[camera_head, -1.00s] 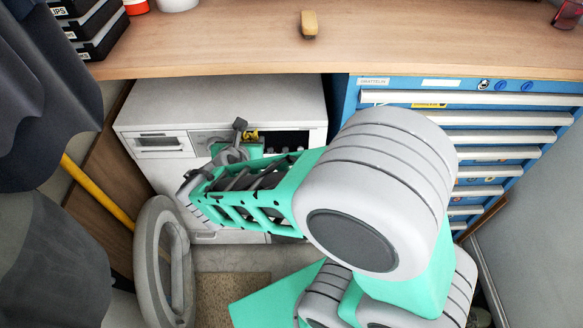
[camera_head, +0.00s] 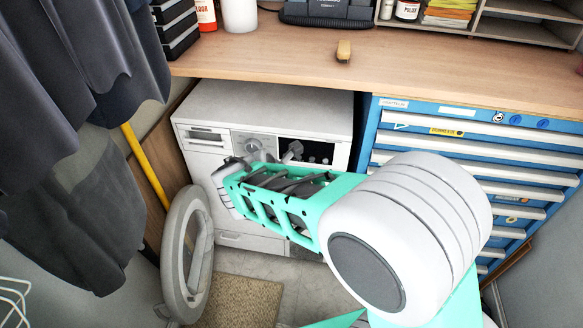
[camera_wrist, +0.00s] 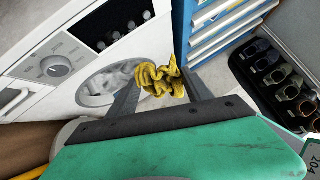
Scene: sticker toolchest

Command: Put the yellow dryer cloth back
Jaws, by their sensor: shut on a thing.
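The crumpled yellow cloth (camera_wrist: 160,79) is between the two fingers of my gripper (camera_wrist: 164,72) in the wrist view. My gripper is shut on it and holds it in the air. Behind it in that view is the white washing machine's round opening (camera_wrist: 95,90), with pale contents inside. In the head view my gripper (camera_head: 294,151) is in front of the washing machine (camera_head: 260,103), near its control panel. My arm covers much of the machine's front, and I cannot make out the cloth there.
The washer's round door (camera_head: 181,255) stands open at the lower left. A shelf unit (camera_head: 525,36) at the back right holds a stack of yellow and orange cloths (camera_head: 448,12). A brush (camera_head: 343,51) lies on the wooden worktop (camera_head: 270,60). The blue drawer cabinet (camera_head: 400,118) is right of the washer.

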